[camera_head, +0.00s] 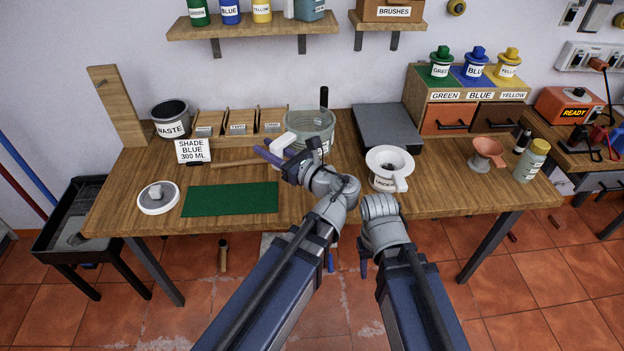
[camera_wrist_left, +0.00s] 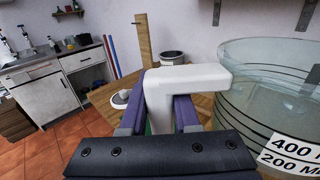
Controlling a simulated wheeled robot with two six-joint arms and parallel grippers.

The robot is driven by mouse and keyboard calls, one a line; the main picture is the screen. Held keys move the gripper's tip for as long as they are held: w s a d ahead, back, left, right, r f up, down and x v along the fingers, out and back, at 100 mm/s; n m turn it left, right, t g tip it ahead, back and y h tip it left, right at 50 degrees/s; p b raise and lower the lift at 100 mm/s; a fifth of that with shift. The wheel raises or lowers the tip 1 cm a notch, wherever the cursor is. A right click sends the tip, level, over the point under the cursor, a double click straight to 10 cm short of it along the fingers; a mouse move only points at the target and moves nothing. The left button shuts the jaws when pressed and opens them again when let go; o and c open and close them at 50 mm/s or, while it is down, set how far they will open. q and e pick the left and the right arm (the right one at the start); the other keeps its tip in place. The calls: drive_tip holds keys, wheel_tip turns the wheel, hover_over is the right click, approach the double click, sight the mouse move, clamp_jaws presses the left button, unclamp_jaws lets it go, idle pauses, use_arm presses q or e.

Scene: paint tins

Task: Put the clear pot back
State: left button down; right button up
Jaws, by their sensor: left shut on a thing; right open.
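The clear pot (camera_head: 305,119) is a see-through round vessel with a white handle, at the middle of the bench towards the back. My left gripper (camera_head: 278,152) is shut on its white handle, on the pot's left side. In the left wrist view the handle (camera_wrist_left: 187,76) sits between the purple fingers, and the pot (camera_wrist_left: 270,95) shows 400 ML and 200 ML marks. The pot looks roughly upright; I cannot tell whether its base touches the bench. My right gripper (camera_head: 363,258) is partly hidden by its wrist, low before the bench's front edge. It is open, and I see nothing in it.
A dark flat slab (camera_head: 386,128) lies right of the pot. A white pot with a funnel-like top (camera_head: 389,160) stands near the front. Left are divided wooden boxes (camera_head: 239,122), a waste bin (camera_head: 171,120) and a shade sign (camera_head: 193,151). The green mat (camera_head: 231,200) is bare.

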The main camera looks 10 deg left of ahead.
use_arm(q)
drive_tip(key=w+f+b, duration=1)
drive_tip(key=f+b, duration=0.2)
drive_tip(key=shift+w+d+f, duration=0.25)
drive_tip(key=shift+w+f, duration=0.05)
drive_tip(key=shift+w, duration=0.05)
drive_tip(key=shift+n, duration=0.3)
wheel_tip(320, 180, down, 10)
drive_tip(key=b, duration=0.9)
drive_tip(key=shift+r+b, duration=0.15)
drive_tip(key=shift+b, duration=0.25)
drive_tip(key=shift+f+b, duration=0.25)
drive_tip(key=shift+b, duration=0.05)
drive_tip(key=c, duration=0.6)
unclamp_jaws()
drive_tip(key=shift+c, duration=0.2)
